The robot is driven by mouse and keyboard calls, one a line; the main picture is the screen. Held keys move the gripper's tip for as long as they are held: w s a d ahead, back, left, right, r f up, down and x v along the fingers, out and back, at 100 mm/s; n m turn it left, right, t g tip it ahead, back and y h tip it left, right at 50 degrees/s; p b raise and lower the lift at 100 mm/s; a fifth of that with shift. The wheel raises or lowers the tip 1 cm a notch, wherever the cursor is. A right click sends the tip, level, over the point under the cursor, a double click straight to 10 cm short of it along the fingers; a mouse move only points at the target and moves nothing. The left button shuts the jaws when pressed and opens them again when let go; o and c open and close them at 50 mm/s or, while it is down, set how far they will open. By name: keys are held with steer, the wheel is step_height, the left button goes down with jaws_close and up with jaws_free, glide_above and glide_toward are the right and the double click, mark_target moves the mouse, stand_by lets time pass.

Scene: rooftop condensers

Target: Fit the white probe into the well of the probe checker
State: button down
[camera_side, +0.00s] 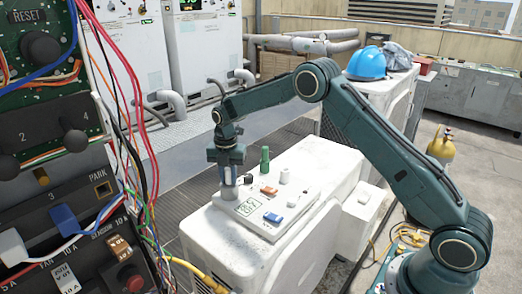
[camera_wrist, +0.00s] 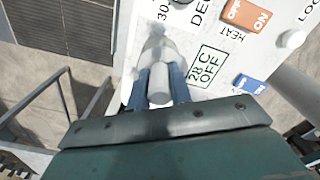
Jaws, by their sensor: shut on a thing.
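The white probe (camera_wrist: 158,90) is a pale cylinder between the two blue fingers of my gripper (camera_wrist: 160,76) in the wrist view. My gripper (camera_side: 228,176) is shut on it and points down over the left end of a white panel (camera_side: 275,228), which appears to be the probe checker. A short light grey piece (camera_side: 229,191) shows below the fingers, close to the panel. I cannot tell whether it is the probe's end or part of the checker. The well is not clearly visible, and I cannot tell whether the probe is in it.
Wires and a circuit board (camera_side: 45,115) fill the left foreground. A blue hard hat (camera_side: 367,63) sits behind my arm.

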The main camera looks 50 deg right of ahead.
steer(key=c, duration=1.2)
jaws_free()
steer(key=shift+r, duration=6.9)
